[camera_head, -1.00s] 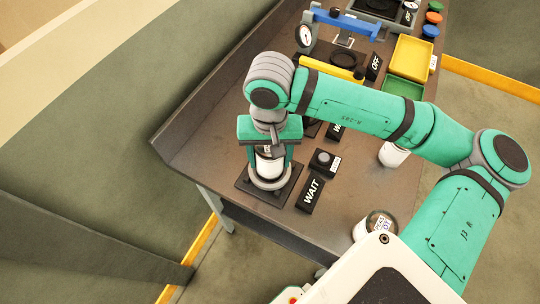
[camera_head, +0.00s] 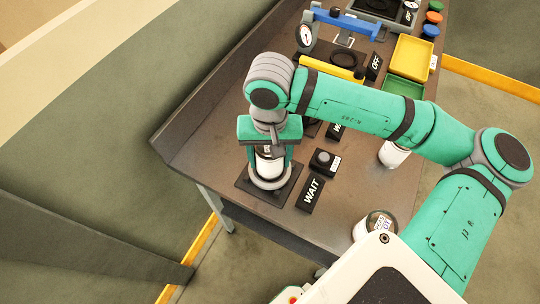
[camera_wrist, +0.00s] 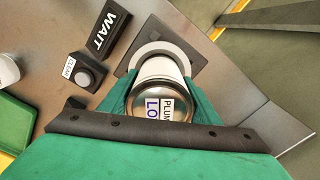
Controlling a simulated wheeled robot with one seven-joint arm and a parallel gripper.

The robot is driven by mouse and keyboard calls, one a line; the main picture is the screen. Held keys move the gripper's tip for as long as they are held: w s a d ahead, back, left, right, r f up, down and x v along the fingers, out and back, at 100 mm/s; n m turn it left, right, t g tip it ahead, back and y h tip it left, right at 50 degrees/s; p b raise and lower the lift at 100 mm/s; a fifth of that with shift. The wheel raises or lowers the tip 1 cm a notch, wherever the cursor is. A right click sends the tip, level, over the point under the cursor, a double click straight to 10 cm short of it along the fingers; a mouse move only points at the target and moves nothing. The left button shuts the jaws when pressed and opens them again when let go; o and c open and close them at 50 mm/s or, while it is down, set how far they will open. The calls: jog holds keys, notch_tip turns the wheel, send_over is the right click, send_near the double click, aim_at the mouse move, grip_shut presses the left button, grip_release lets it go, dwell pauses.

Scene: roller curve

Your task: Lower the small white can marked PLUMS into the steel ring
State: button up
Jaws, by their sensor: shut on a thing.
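The small white can (camera_head: 268,166) is between the fingers of my gripper (camera_head: 269,163), which is shut on it. In the wrist view the can (camera_wrist: 160,98) shows its metal lid with a label reading PLUM and part of another word. The steel ring (camera_head: 268,184) sits on a dark square plate (camera_head: 249,189) near the table's front left corner. The can's lower end is at the ring and appears within it. I cannot tell whether the can touches the bottom. In the wrist view the ring (camera_wrist: 161,49) shows behind the can.
A black WAIT sign (camera_head: 310,195) and a button box (camera_head: 324,161) stand just right of the plate. Another white can (camera_head: 392,154) stands further right, and one (camera_head: 374,226) is near the front edge. Yellow (camera_head: 410,56) and green trays lie at the back right.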

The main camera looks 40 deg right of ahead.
jog(key=shift+f, duration=1.15)
dwell(3.4)
jog(key=o, duration=2)
jog(key=shift+r, duration=4.5)
